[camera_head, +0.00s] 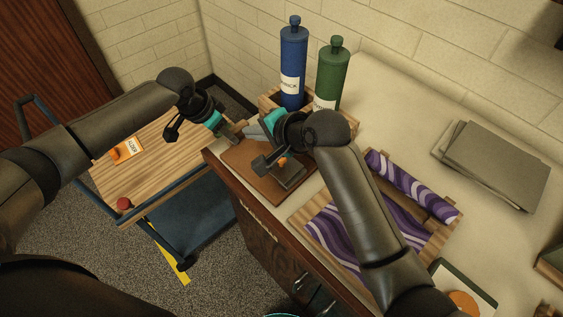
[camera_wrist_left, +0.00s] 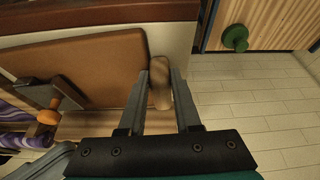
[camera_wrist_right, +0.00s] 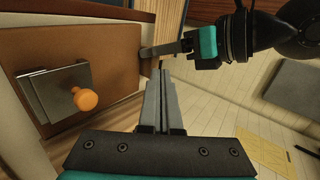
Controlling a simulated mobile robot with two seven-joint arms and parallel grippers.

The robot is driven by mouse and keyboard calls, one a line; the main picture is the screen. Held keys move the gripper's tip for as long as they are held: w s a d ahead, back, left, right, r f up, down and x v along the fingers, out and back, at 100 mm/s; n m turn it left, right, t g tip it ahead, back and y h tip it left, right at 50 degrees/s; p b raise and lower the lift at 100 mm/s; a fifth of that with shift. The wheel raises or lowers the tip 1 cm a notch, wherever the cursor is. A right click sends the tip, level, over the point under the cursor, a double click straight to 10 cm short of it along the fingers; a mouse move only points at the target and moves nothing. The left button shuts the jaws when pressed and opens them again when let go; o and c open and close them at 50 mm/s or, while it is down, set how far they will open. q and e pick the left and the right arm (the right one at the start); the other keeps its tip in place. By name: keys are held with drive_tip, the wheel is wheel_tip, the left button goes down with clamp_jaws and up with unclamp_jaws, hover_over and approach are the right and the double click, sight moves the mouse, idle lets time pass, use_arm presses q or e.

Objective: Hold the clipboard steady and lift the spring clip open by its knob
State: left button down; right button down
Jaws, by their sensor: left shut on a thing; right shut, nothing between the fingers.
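The brown clipboard (camera_head: 246,172) lies on the near left corner of the counter. Its grey spring clip (camera_head: 291,179) has an orange knob (camera_head: 282,162); clip (camera_wrist_right: 48,80) and knob (camera_wrist_right: 84,98) show clearly in the right wrist view, the clip looking lowered. My left gripper (camera_head: 233,130) is shut on the wooden tab (camera_wrist_left: 160,83) at the clipboard's edge, also seen in the left wrist view. My right gripper (camera_wrist_right: 163,75) is shut and empty, to the right of the knob in its wrist view and apart from it. My right wrist hides part of the clipboard in the head view.
A blue bottle (camera_head: 293,62) and a green bottle (camera_head: 331,72) stand behind my right gripper. A purple marbled tray (camera_head: 297,222) lies right of the clipboard, under my right arm. Grey sheets (camera_head: 490,165) lie farther right. A wooden-topped cart (camera_head: 150,180) stands left.

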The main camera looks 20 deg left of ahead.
sight(284, 164)
drive_tip(key=shift+w+d+f+g+h, duration=0.3)
drive_tip(key=shift+d+f, duration=0.25)
drive_tip(key=shift+f, duration=0.55)
drive_tip(key=shift+w+d+f+g+h, duration=0.15)
drive_tip(key=shift+d+f+h, duration=0.4)
drive_tip(key=shift+f, duration=0.6)
drive_tip(key=shift+w+d+f+g+h, duration=0.15)
drive_tip(key=shift+w+d+f+h, duration=0.15)
drive_tip(key=shift+d+f, duration=0.55)
drive_tip(key=shift+a+f, duration=0.25)
drive_tip(key=shift+f, duration=0.1)
